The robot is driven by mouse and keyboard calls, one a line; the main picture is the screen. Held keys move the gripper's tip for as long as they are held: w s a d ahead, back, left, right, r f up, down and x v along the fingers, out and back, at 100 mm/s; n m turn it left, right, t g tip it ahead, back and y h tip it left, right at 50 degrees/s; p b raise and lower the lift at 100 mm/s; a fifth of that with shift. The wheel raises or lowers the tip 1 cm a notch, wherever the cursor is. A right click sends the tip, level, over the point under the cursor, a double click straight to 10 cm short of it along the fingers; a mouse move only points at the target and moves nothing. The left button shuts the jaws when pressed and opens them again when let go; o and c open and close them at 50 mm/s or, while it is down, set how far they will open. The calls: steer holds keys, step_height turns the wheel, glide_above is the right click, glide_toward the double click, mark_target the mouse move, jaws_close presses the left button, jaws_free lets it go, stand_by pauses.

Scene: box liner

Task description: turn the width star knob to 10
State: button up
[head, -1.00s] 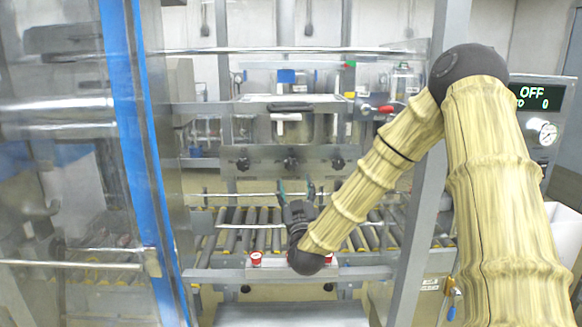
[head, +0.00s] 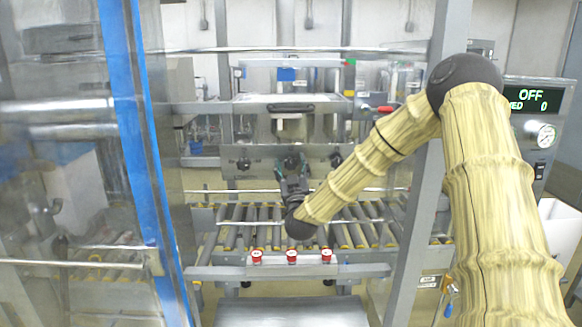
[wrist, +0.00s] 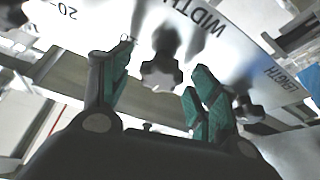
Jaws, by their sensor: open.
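The width star knob (wrist: 161,72) is a dark lobed knob on a pale metal panel (wrist: 215,40) printed "WIDTH". In the wrist view it lies just beyond and between the green fingertips of my gripper (wrist: 158,85), which is open. I see no contact between fingers and knob. In the head view my gripper (head: 291,172) is raised in front of the middle of three dark knobs on the panel (head: 262,160). That middle knob is partly hidden behind the fingers. A "20" mark shows on the panel's left in the wrist view; the knob's setting cannot be read.
Another star knob (wrist: 248,108) sits near "LENGTH" at the right, close to my right finger. A roller conveyor (head: 262,230) runs below the panel. Red buttons (head: 291,256) line the front rail. A glass door with blue edging (head: 133,150) stands at the left. The display (head: 535,97) reads OFF.

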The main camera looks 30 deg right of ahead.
steer(key=c, duration=1)
